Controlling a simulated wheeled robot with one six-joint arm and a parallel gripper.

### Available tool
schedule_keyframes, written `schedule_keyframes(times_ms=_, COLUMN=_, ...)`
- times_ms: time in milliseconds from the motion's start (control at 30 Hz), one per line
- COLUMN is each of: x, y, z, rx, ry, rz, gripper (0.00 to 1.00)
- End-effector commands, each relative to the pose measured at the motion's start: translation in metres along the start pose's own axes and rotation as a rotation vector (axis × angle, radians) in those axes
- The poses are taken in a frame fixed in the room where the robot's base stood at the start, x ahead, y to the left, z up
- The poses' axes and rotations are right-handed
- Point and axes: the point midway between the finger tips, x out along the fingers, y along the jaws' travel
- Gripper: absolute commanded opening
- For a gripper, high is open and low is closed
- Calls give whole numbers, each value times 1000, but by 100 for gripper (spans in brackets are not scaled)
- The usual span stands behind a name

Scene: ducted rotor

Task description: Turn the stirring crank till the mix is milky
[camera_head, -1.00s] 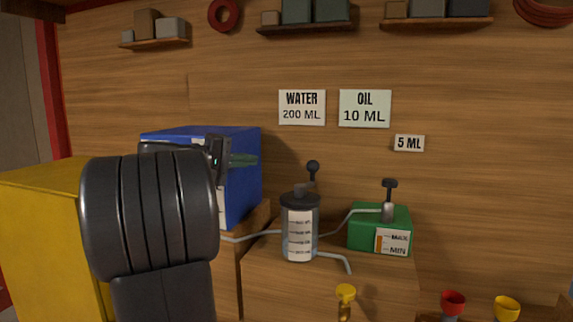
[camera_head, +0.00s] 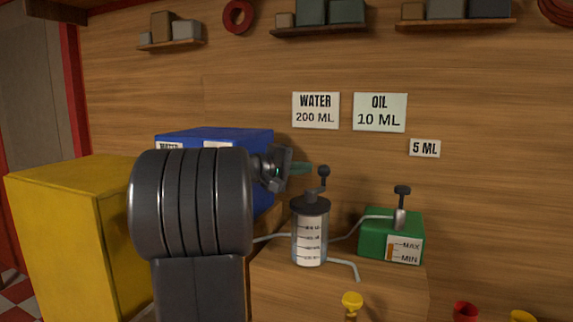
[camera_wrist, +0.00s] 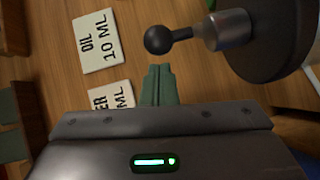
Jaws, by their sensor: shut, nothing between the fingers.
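The mixing vessel (camera_head: 310,238) is a clear graduated cylinder with a dark lid, standing on a wooden block. Its stirring crank (camera_head: 323,172) rises from the lid and ends in a black ball knob. The liquid looks clear to greyish; its milkiness is hard to tell. My gripper (camera_head: 308,168) is shut and empty, its green fingertips just left of the knob. In the wrist view the knob (camera_wrist: 158,40) is just beyond the shut fingertips (camera_wrist: 158,72), with a small gap in the picture. The lid (camera_wrist: 270,45) shows at upper right there.
A green oil box (camera_head: 375,238) with a lever and level gauge stands right of the vessel. Pipes join the vessel on both sides. A blue box (camera_head: 225,140) is behind my arm, a yellow cabinet (camera_head: 65,230) at left.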

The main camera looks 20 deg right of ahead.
Motion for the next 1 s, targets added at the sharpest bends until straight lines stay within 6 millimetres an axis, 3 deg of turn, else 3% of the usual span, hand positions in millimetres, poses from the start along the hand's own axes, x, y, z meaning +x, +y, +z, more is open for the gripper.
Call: schedule_keyframes(times_ms=1000, x=16, y=1, z=14, rx=15, ry=-107, rz=15, gripper=0)
